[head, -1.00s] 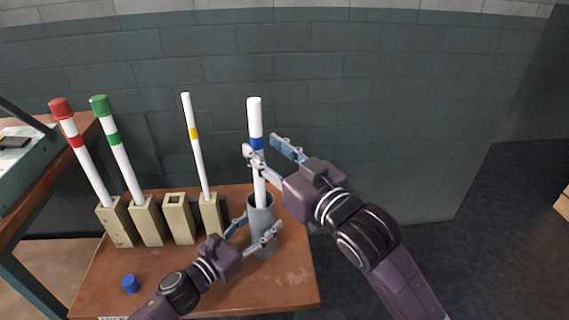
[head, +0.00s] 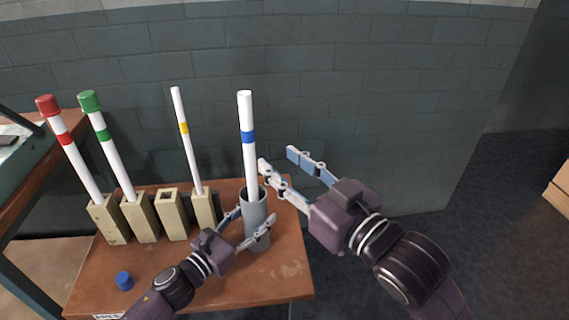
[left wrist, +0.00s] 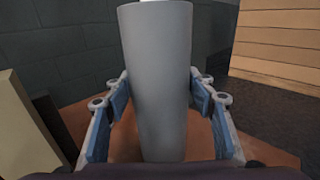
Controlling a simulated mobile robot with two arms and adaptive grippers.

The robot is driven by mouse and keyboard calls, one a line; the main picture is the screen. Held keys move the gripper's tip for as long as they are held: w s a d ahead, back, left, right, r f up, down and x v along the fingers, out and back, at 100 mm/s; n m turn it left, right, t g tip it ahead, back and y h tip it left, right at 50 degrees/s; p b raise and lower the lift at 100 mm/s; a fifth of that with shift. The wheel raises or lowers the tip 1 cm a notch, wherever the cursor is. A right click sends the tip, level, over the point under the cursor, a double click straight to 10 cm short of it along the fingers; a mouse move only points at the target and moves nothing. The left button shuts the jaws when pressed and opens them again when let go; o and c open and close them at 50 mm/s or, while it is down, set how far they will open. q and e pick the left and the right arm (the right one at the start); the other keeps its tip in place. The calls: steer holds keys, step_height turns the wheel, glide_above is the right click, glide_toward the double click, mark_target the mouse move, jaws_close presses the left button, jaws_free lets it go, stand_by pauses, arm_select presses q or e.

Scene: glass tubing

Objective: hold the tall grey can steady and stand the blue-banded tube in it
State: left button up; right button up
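The tall grey can (head: 257,222) stands on the table near its right side; it fills the middle of the left wrist view (left wrist: 158,80). My left gripper (head: 256,217) has a finger on each side of the can, with the pads against its wall. The blue-banded tube (head: 248,115), white with a blue ring, stands nearly upright with its lower end hidden inside the can. My right gripper (head: 277,158) is open and empty, just right of the tube, its fingers apart and clear of it.
Wooden blocks stand in a row to the left, holding a red-capped tube (head: 70,145), a green-capped tube (head: 108,145) and a yellow-banded tube (head: 187,140). One block (head: 172,215) is empty. A blue cap (head: 124,281) lies on the table (head: 270,282) at front left.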

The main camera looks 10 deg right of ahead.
arm_select(q)
steer(key=o, duration=0.3)
